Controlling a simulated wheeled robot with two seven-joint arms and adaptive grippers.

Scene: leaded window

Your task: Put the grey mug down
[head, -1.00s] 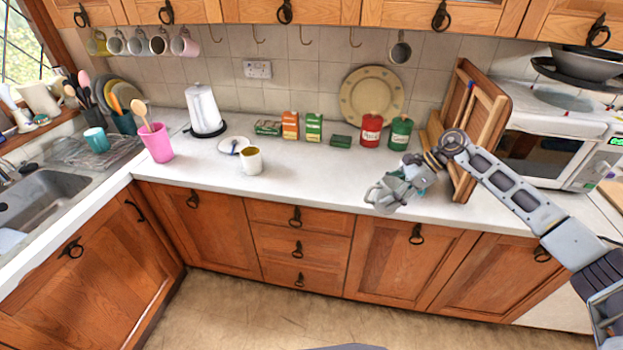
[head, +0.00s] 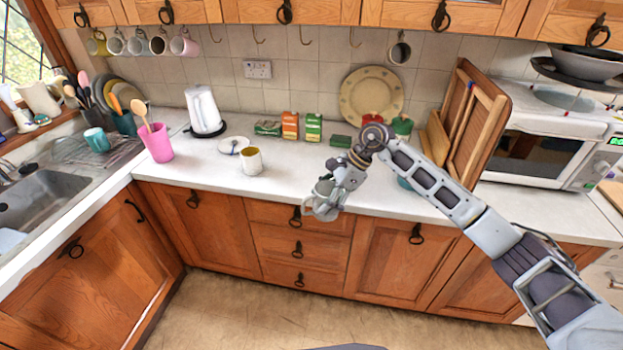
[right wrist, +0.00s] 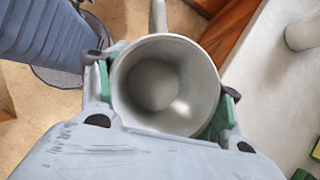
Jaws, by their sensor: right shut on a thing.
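The grey mug (head: 322,206) is held in my right gripper (head: 338,188), in front of the counter's front edge in the head view. In the right wrist view the grey mug (right wrist: 165,90) sits between the two green finger pads of my right gripper (right wrist: 168,98), which is shut on it. I look into its open mouth, and it looks empty. Its handle points to the top of that view. The white counter (head: 290,180) lies behind the mug in the head view. My left gripper is not in view.
A white mug with a yellow-brown inside (head: 251,162) stands on the counter left of my gripper, near a small white dish (head: 233,145). Packets (head: 290,125) stand behind. A teal item (head: 404,183) is partly hidden by my right arm. Counter between white mug and gripper is clear.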

